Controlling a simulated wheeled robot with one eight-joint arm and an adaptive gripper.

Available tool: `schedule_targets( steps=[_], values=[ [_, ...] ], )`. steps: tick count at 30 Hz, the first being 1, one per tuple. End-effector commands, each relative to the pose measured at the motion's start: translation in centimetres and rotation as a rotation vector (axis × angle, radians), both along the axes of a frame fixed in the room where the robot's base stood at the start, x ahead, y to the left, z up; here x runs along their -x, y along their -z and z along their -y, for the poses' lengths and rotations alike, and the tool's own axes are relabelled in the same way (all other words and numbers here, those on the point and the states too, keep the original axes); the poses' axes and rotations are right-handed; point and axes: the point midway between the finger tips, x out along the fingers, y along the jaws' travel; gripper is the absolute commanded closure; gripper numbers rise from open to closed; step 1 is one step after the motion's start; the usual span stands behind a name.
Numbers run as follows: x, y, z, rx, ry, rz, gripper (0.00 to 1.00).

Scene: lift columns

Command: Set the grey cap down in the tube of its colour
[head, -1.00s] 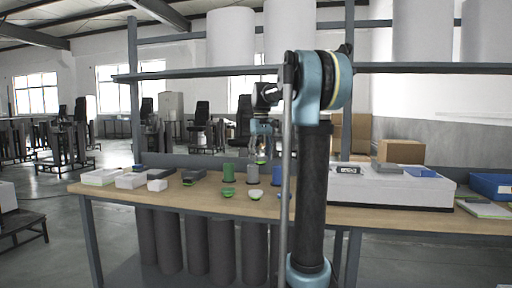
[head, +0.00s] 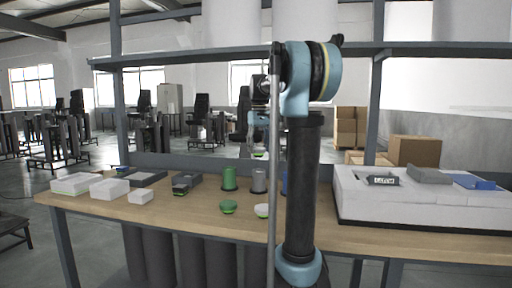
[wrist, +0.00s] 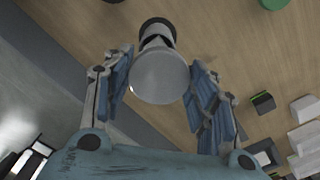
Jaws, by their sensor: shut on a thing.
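My gripper (wrist: 160,85) is shut on the grey cap (wrist: 160,78), whose round grey face shows between the two fingers in the wrist view. In the head view the gripper (head: 258,138) is partly hidden by my arm. The held cap (head: 259,154) hangs above the grey tube (head: 259,181), with a small gap between them. The grey tube (wrist: 157,35) also shows behind the cap in the wrist view, with a dark ring at its base. The cap hides the tube's mouth there. A green tube (head: 230,179) stands to the left. A blue tube (head: 284,183) is mostly hidden by my arm.
A green cap (head: 228,206) and a whitish cap (head: 262,211) lie on the wooden bench (head: 185,218) in front of the tubes. White boxes (head: 75,183) and dark grey blocks sit at the left. A large white block (head: 400,200) stands at the right. A shelf runs above.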

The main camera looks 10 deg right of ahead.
Motion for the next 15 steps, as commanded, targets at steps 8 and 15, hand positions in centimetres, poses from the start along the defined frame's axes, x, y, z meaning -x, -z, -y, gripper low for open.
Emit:
schedule_targets(
  steps=[8,15],
  values=[
    [0.0,0.7,0.2,0.000,0.002,0.000,0.70],
    [0.0,2.5,-0.2,0.000,-0.002,0.000,0.70]
  ],
)
